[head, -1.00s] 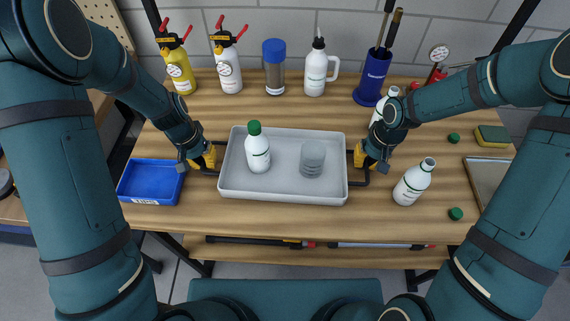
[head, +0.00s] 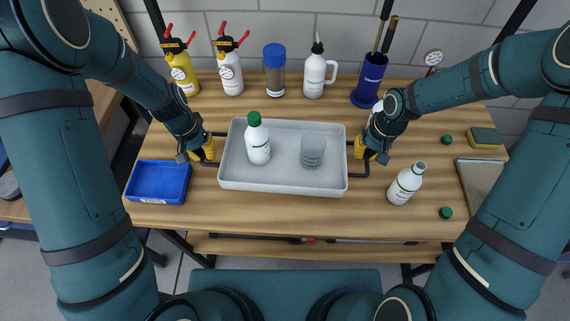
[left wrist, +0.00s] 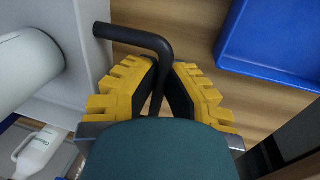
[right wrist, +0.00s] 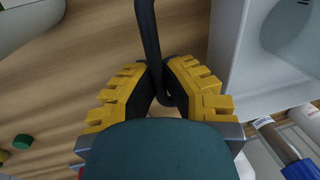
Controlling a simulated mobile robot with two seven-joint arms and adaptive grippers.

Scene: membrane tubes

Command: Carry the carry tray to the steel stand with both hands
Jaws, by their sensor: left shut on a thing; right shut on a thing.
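The carry tray (head: 235,178) is a grey, shallow, open box with black bar handles at both ends, level over the middle of the wooden bench. A white bottle with a green cap (head: 258,145) and a clear grey cup (head: 312,151) stand upright in it. My left gripper (head: 207,152) is shut on the left handle (left wrist: 140,37); my right gripper (head: 362,152) is shut on the right handle (right wrist: 150,35). Whether the tray's underside clears the bench is hidden. I cannot pick out the steel stand for sure.
A blue bin (head: 157,182) lies left of the tray and a white bottle (head: 405,184) stands right of it. Several bottles and a blue holder (head: 369,80) line the back. A sponge (head: 484,138) and a flat metal-coloured plate (head: 485,185) lie at the right.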

